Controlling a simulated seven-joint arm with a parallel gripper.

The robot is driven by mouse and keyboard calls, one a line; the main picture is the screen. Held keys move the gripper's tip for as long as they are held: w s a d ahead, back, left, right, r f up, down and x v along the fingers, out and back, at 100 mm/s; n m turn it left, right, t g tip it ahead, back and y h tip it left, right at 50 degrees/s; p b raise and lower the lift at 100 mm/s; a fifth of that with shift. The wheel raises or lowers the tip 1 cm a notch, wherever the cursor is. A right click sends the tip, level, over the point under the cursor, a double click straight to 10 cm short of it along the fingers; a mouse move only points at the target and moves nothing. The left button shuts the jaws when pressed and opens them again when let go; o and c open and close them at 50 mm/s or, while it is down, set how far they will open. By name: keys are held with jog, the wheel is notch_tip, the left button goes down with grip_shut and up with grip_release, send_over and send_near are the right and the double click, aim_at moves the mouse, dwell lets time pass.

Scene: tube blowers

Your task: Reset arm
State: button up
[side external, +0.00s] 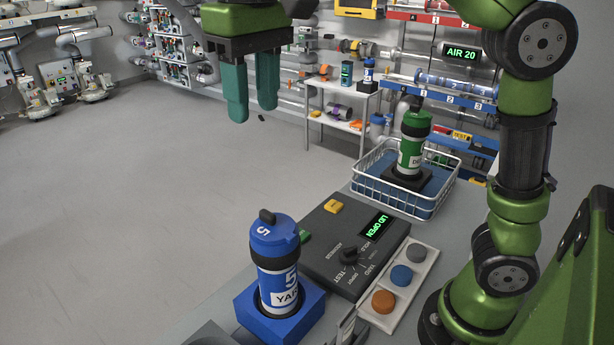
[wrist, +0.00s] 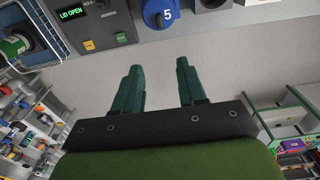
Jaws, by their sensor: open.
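My gripper (side external: 252,88) is open and empty, with green fingers pointing down, high at the upper middle of the side view. In the wrist view its two fingers (wrist: 160,85) are apart with nothing between them. A blue canister (side external: 276,262) marked 5 stands upright in a blue square holder (side external: 262,325) on the bench. Its blue top (wrist: 160,12) shows at the upper edge of the wrist view, beyond the fingers. A green canister (side external: 412,142) stands on a dark base in a white wire basket with a blue floor (side external: 372,192).
A dark control box (side external: 335,232) with a knob and a display reading LID OPEN sits mid-bench. Beside it is a panel with grey, blue and orange buttons (side external: 402,275). A white shelf cart (side external: 340,88) stands behind. Floor at left (side external: 130,190) is clear.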

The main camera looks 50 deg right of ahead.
jog(key=s+d+f+m+t+y, duration=0.1)
jog(key=s+d+f+m+t, duration=0.1)
jog(key=d+f, duration=0.4)
jog(key=s+d+f+m+t+y, duration=0.1)
jog(key=s+d+f+t, duration=0.3)
jog(key=f, duration=0.6)
jog(key=s+d, duration=0.2)
jog(key=d, duration=0.1)
jog(key=shift+s+d+f+m+t, duration=0.2)
jog(key=shift+s+d+m+t, duration=0.1)
jog(key=shift+m, duration=0.1)
jog(key=shift+c, duration=0.3)
